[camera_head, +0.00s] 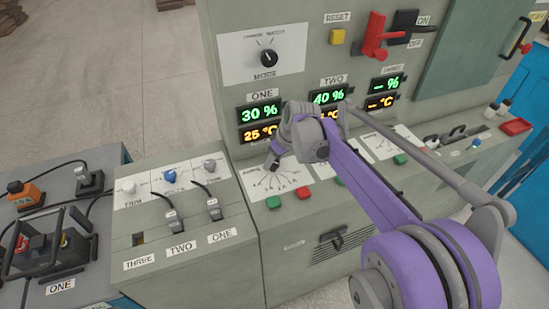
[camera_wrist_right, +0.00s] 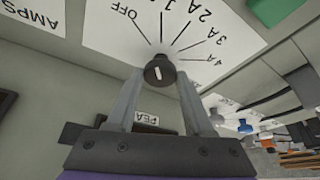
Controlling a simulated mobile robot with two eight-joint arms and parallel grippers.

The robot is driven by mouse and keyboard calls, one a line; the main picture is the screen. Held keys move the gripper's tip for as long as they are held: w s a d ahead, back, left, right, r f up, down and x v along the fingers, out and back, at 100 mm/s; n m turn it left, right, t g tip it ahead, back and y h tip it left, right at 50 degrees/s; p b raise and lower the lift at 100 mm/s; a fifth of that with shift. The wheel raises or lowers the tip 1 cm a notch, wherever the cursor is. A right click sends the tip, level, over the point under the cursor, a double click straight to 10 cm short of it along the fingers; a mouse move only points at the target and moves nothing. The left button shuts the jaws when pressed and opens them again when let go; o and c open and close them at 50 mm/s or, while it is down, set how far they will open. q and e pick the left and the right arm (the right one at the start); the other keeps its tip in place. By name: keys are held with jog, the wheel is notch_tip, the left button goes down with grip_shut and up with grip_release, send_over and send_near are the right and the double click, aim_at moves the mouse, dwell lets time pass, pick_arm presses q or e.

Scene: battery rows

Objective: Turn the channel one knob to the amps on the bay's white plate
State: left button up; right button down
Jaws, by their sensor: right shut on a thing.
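My right gripper (camera_head: 273,158) is at the channel one dial plate (camera_head: 268,182), under the display marked ONE. In the right wrist view my gripper (camera_wrist_right: 160,80) has both fingers closed around the black channel one knob (camera_wrist_right: 157,69), which has a short white mark. The dial around it (camera_wrist_right: 110,32) reads OFF, then 1A to 4A; I cannot tell which mark the knob points at. The left bay has a white label plate (camera_head: 61,286) reading ONE; no amps value is readable there. My left gripper is not in view.
The ONE display (camera_head: 261,119) shows 30 % and 25 °C. A MODE knob (camera_head: 268,57) sits above it. Green and red buttons (camera_head: 303,193) line the front edge below the dials. Left stand a plug panel (camera_head: 177,220) and a battery (camera_head: 45,247). A red lever (camera_head: 374,35) is above.

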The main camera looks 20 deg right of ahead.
jog(key=shift+m+h, duration=0.3)
jog(key=shift+m, duration=0.6)
jog(key=shift+t, duration=0.3)
jog(key=shift+c, duration=1.5)
grip_release()
jog(key=shift+r, duration=0.1)
jog(key=a+p+v, duration=0.1)
jog(key=v, duration=0.9)
jog(key=shift+d+r, duration=0.35)
jog(key=shift+d, duration=0.15)
jog(key=shift+s, duration=0.1)
